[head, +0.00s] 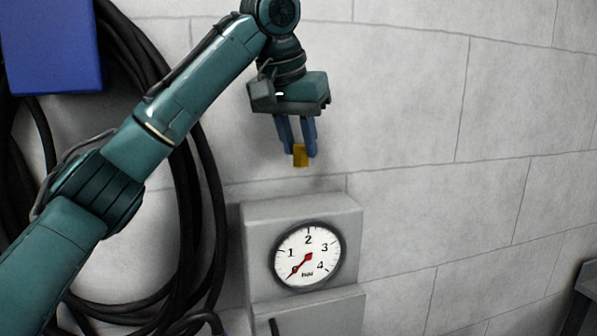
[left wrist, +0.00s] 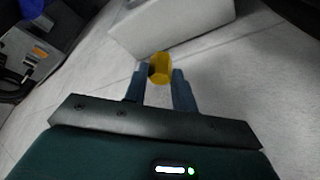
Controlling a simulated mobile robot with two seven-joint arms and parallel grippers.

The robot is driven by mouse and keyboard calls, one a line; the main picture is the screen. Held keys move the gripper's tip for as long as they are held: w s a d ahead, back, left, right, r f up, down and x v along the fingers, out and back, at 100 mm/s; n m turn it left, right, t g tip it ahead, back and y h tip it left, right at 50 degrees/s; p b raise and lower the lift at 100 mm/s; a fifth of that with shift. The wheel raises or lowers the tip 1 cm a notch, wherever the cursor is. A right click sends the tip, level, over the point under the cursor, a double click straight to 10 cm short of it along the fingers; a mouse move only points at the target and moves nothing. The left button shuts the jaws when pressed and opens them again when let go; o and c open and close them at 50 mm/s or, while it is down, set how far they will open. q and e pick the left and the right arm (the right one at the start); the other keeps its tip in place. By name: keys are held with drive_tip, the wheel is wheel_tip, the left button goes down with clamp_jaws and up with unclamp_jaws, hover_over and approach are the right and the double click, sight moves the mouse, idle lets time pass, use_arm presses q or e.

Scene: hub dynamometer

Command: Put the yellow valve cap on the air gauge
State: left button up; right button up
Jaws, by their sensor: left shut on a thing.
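The yellow valve cap (head: 301,156) is between the fingertips of my left gripper (head: 301,150). The gripper points down and is shut on the cap, which sticks out below the fingers. In the left wrist view the cap (left wrist: 159,67) shows at the tips of the two blue fingers (left wrist: 159,75). The air gauge (head: 308,256) is a round white dial with a red needle, set in the front of a grey box (head: 260,240). The cap is in the air above this box, apart from it. My right gripper is not in view.
Black hoses (head: 190,200) hang in loops on the wall at the left, behind my left arm. A blue box (head: 48,45) is at the upper left. A grey cabinet with a dark handle (head: 330,315) is below the gauge. The pale block wall (head: 420,120) to the right is bare.

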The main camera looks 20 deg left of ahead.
sight(298, 153)
use_arm(q)
wheel_tip(298, 153, down, 3)
drive_tip(key=shift+s, duration=0.1)
drive_tip(key=shift+f, duration=1.8)
drive_tip(key=shift+f, duration=0.15)
drive_tip(key=o, duration=0.9)
drive_tip(key=shift+o, duration=0.2)
drive_tip(key=shift+r, duration=0.35)
drive_tip(key=v, duration=1.1)
drive_tip(key=shift+r, duration=0.3)
drive_tip(key=shift+a, duration=0.1)
